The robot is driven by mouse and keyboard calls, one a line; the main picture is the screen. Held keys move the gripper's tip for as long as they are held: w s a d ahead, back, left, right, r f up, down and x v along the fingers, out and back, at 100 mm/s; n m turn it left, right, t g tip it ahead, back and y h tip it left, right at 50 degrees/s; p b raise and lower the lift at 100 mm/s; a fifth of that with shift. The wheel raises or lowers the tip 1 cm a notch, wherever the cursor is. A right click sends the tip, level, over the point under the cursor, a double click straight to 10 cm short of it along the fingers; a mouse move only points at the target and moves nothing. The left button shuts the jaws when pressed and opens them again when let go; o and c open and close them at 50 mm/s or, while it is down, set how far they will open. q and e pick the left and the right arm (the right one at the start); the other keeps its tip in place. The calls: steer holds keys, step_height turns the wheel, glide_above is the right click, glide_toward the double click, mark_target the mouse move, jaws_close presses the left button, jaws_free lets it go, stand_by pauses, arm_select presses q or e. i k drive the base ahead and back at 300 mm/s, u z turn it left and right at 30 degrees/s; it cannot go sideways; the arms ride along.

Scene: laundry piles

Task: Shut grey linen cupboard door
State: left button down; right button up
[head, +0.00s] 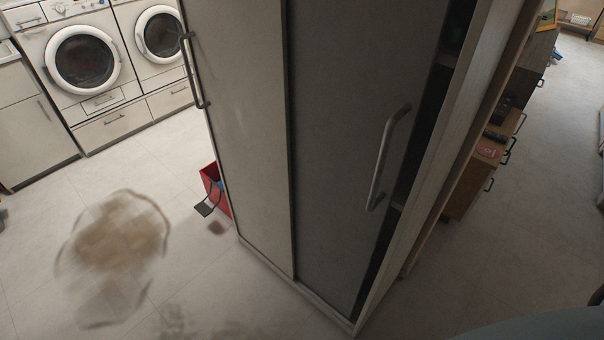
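The grey linen cupboard stands close in front of me in the head view. Its darker grey door (340,120) has a vertical bar handle (388,158) near its right edge. A dark narrow gap (405,170) shows between that edge and the cupboard's right side wall (440,150), so the door is partly open. A lighter grey door panel (240,120) is to its left, with its own bar handle (192,70) at the left edge. Neither of my grippers shows in the head view.
Two white washing machines (84,60) stand at the back left. A brown stain (115,240) marks the floor at left. A red container (214,190) stands beside the cupboard's left. Wooden drawers (470,190) stand behind it at right. Floor at far right is clear.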

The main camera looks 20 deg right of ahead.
mark_target(360, 70)
steer(key=u, duration=0.15)
steer(key=i, duration=1)
steer(key=z, duration=1.7)
